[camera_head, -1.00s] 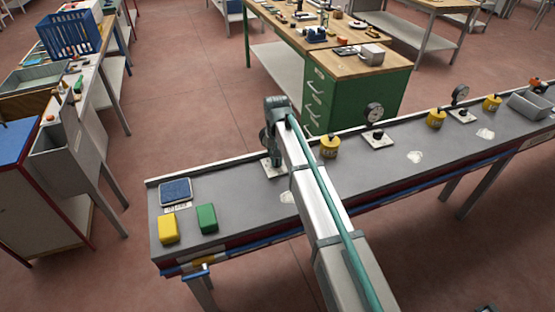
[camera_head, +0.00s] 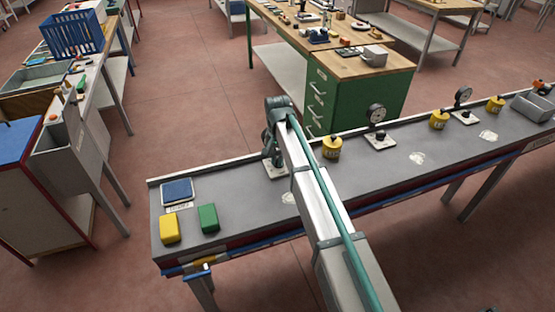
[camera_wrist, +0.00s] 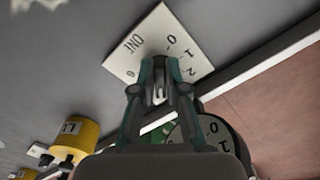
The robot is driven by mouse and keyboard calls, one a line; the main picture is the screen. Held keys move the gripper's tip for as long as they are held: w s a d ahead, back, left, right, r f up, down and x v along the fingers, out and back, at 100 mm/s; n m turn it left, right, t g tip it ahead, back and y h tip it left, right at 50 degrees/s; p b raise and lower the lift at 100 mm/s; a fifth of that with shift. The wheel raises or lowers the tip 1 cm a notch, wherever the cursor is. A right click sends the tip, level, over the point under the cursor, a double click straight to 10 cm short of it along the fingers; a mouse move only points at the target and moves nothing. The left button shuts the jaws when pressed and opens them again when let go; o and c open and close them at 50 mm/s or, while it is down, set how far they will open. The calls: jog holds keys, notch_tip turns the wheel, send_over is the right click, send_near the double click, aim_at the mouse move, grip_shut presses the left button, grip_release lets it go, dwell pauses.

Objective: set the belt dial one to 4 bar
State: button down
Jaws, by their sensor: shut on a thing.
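The belt dial one is a white square plate (camera_wrist: 150,35) on the grey belt table, marked "ONE" with numbers including 0, 1, 2 and 6 around it. My gripper (camera_wrist: 160,80) is over the plate's middle in the wrist view, its two fingers shut on the small dial knob (camera_wrist: 159,94), which is mostly hidden between them. A round gauge (camera_wrist: 211,131) with a white face stands beside it, partly behind my gripper; its needle is not readable. In the head view, the plate (camera_head: 276,172) shows under my gripper (camera_head: 275,158), and the gauge is hidden by my arm.
A yellow cylinder (camera_head: 331,147) stands right of my arm. Farther right are another dial plate (camera_head: 380,142) with a gauge (camera_head: 376,114) and more yellow cylinders. A yellow block (camera_head: 170,229), green block (camera_head: 208,217) and blue pad (camera_head: 177,191) lie left.

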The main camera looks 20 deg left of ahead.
jog(key=c, duration=1.2)
grip_release()
jog(key=shift+r, duration=0.15)
notch_tip(320, 180, up, 12)
